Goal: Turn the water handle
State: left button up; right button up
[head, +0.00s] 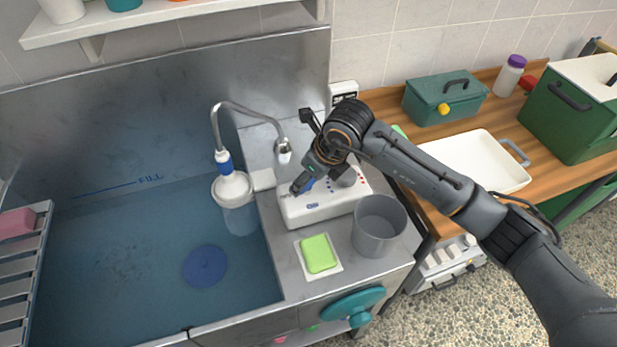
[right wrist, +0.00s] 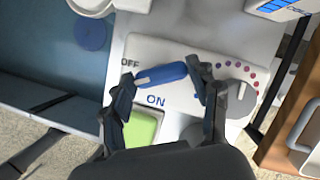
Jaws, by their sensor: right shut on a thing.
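The blue water handle (right wrist: 165,73) sits on a white control box (head: 315,208) beside the basin. In the right wrist view its white-marked end points left, between the words OFF and ON. My right gripper (head: 303,185) is over the box, with a fingertip at each end of the handle. In the right wrist view the gripper (right wrist: 163,80) is shut on the handle. In the head view the gripper hides most of the handle. My left gripper is not in view.
A grey cup (head: 378,226) and green sponge (head: 319,253) are in front. A white tray (head: 470,165) lies on the wooden counter. The blue basin (head: 130,270) is mostly empty.

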jog(key=o, duration=1.1)
jog(key=shift+o, duration=0.2)
jog(key=v, duration=1.2)
